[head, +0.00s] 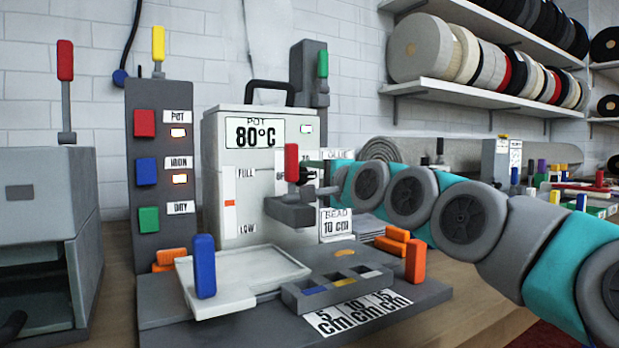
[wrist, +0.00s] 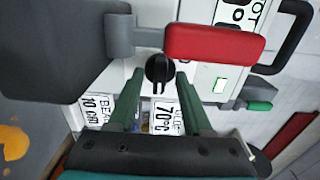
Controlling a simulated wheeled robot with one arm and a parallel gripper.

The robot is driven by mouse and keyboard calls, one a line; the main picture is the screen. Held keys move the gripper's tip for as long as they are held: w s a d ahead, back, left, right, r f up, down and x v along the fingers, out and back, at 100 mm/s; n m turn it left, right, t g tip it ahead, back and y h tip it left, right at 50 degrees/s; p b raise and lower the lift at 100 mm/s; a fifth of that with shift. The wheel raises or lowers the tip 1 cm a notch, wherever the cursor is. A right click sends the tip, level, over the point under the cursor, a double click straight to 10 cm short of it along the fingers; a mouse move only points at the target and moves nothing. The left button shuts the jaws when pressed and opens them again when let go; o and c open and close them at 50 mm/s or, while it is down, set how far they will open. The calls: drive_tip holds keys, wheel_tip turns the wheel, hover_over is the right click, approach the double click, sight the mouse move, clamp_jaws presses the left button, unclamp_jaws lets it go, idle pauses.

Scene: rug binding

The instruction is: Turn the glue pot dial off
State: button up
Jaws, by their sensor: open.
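The glue pot (head: 222,165) is a pale box with a black carrying handle, an 80°C display and a FULL-to-LOW gauge. Its black round dial (wrist: 158,68) sits on the front face in the wrist view. My gripper (wrist: 160,84) has two dark green fingers, open, with the tips on either side of the dial; I cannot tell whether they touch it. In the head view my gripper (head: 314,174) is at the pot's front, right of the red lever handle (head: 291,162), and largely covers the dial. A 70°C label (wrist: 165,117) shows between the fingers.
The red handle (wrist: 213,44) lies close beyond the fingertips in the wrist view. A switch panel (head: 160,222) with POT and IRON lamps lit stands left. A white tray (head: 240,272), blue peg (head: 204,267) and orange peg (head: 415,260) stand in front.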

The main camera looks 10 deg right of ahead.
clamp_jaws()
idle(0.4)
